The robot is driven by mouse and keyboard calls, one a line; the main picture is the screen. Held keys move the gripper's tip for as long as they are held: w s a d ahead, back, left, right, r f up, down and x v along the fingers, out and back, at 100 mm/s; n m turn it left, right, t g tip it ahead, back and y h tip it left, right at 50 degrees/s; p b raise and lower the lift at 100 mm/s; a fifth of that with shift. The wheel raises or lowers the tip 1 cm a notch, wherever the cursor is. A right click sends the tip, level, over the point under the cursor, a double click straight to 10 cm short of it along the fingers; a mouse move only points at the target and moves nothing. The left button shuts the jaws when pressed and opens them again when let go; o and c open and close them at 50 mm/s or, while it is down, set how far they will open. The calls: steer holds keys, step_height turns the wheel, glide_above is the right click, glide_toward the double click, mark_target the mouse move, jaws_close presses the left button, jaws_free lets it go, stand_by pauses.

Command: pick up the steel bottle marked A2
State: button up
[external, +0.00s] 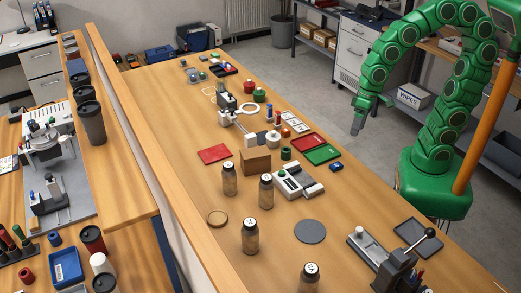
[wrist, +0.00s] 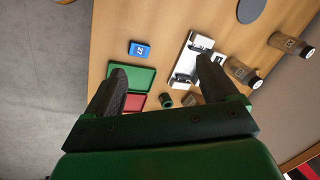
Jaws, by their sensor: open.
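Several brown bottles with pale caps stand upright on the wooden bench in the external view: one at the back left (external: 229,181), one beside it (external: 266,193), one nearer (external: 250,238) and one at the front edge (external: 309,280). Their marks are too small to read surely, so I cannot tell which is A2. My gripper (external: 357,124) is open and empty, in the air off the bench's right side. Its two fingers (wrist: 160,88) show apart in the wrist view.
A white device (external: 290,184), a cardboard box (external: 256,162), a green tray (external: 322,154) and a small blue box (external: 336,167) lie between my gripper and the bottles. A grey disc (external: 310,231) and a lever press (external: 398,268) are nearer. A wooden ledge (external: 170,180) runs along the left.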

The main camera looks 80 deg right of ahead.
steer(key=w+a+f+m+t+y, duration=0.15)
steer(key=w+a+m, duration=0.3)
steer(key=a, duration=0.45)
steer(key=w+a+m+t+y, duration=0.1)
steer(key=w+a+m+y, duration=0.2)
steer(key=w+a, duration=0.5)
steer(key=w+a+m+t+y, duration=0.1)
steer(key=w+a+m+y, duration=0.15)
steer(key=a, duration=0.85)
steer(key=m+t+y, duration=0.1)
steer(key=m+t, duration=0.1)
steer(key=m, duration=0.5)
glide_toward(245, 237)
steer(key=shift+w+a+f+m+t+h, duration=0.1)
steer(key=shift+w+a+f+m+t, duration=0.4)
steer(key=shift+m, duration=0.7)
steer(key=shift+w+a+f+m+t+h, duration=0.1)
steer(key=shift+w+a+f+m+t, duration=0.2)
steer(key=shift+f+m+t, duration=0.65)
steer(key=shift+w+a+f+m+t+h, duration=0.1)
steer(key=shift+w+a+f+m+t, duration=0.35)
steer(key=shift+m, duration=1)
steer(key=shift+w+a+f, duration=0.4)
steer(key=shift+a+f, duration=0.05)
steer(key=shift+a, duration=0.2)
steer(key=shift+w+a+f, duration=0.35)
steer(key=shift+a+f, duration=0.05)
steer(key=shift+a, duration=0.25)
steer(key=shift+x, duration=0.95)
steer(key=shift+c, duration=0.3)
